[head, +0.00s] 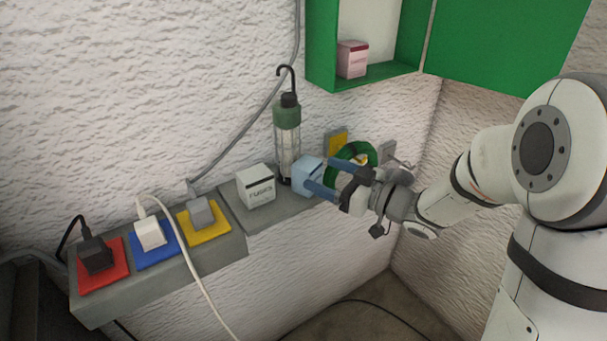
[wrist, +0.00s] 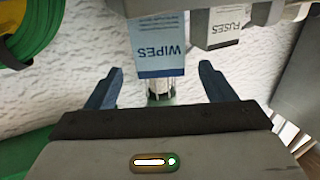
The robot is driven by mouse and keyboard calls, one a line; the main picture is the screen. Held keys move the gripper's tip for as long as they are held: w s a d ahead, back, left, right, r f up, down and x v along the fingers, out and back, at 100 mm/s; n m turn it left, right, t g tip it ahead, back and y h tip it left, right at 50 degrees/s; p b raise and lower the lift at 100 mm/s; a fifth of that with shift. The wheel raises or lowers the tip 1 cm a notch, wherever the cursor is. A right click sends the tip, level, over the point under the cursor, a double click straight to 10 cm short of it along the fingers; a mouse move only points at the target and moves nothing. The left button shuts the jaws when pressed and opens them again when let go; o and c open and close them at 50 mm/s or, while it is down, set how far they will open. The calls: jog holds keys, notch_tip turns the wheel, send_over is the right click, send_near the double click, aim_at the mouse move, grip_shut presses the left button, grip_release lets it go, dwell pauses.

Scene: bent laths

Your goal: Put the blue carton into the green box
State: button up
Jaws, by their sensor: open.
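The blue carton (head: 305,174) stands on the grey ledge beside the lantern. In the wrist view it is a white and blue carton marked WIPES (wrist: 160,52). My gripper (head: 319,174) is open, with its blue fingers at the carton in the head view. In the wrist view the carton lies between and beyond the fingertips (wrist: 160,70); contact cannot be told. The green box (head: 321,45) hangs on the wall above, its green door (head: 505,40) swung open to the right. A pink and white carton (head: 352,60) stands inside it.
A white FUSES carton (head: 256,187) stands left of the blue carton; a green lantern (head: 287,115) stands behind, between them. A green coil (head: 340,158) is close behind my gripper. Plugs on red (head: 120,262), blue and yellow plates line the left ledge. A white cable (head: 190,265) hangs in front.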

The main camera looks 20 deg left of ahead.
aim_at(317, 173)
jog(key=x, duration=0.5)
jog(key=shift+a+f+p, duration=0.2)
jog(key=shift+f+p, duration=0.05)
jog(key=shift+p, duration=0.15)
jog(key=shift+c, duration=0.2)
jog(key=c, duration=1.1)
